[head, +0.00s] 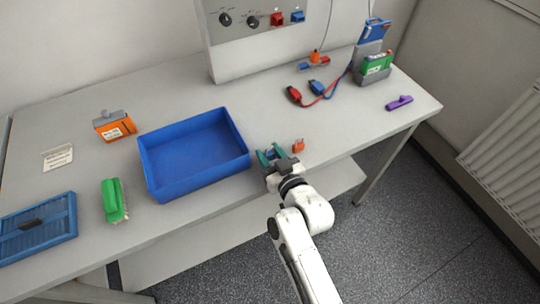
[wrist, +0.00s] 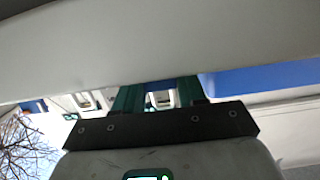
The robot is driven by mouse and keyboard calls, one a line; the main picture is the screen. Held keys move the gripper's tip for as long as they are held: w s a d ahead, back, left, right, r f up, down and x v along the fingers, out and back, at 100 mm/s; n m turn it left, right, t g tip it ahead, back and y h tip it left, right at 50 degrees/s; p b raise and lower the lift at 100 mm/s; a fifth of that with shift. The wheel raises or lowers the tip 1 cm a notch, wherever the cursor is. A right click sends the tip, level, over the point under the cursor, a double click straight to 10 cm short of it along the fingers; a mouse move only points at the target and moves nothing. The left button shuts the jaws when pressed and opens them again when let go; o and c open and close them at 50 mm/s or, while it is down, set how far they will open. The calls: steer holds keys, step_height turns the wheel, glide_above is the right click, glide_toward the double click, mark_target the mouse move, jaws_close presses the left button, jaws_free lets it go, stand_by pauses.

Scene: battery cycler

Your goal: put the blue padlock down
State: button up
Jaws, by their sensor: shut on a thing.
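My gripper (head: 269,154), with teal fingers, is at the front edge of the grey table, just right of the blue tray. It is shut on the blue padlock (head: 272,154), of which only a small blue part shows between the fingers in the head view. I cannot tell whether the padlock touches the table top. In the wrist view the teal fingers (wrist: 158,97) show from behind a dark bar; the padlock is not clear there.
An orange padlock (head: 298,146) stands close right of my gripper. The blue tray (head: 166,194) is empty. A green brush (head: 114,201) lies left of it. Red and blue plugs (head: 294,96) lie further back, with a purple item (head: 399,103) at right. The table (head: 345,135) is clear right of the orange padlock.

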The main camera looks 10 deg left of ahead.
steer(key=shift+f, duration=0.5)
steer(key=shift+f, duration=0.2)
steer(key=o, duration=1.1)
steer(key=shift+r, duration=0.15)
steer(key=shift+r, duration=0.15)
steer(key=b+v, duration=0.3)
steer(key=v, duration=0.9)
steer(key=shift+f, duration=0.2)
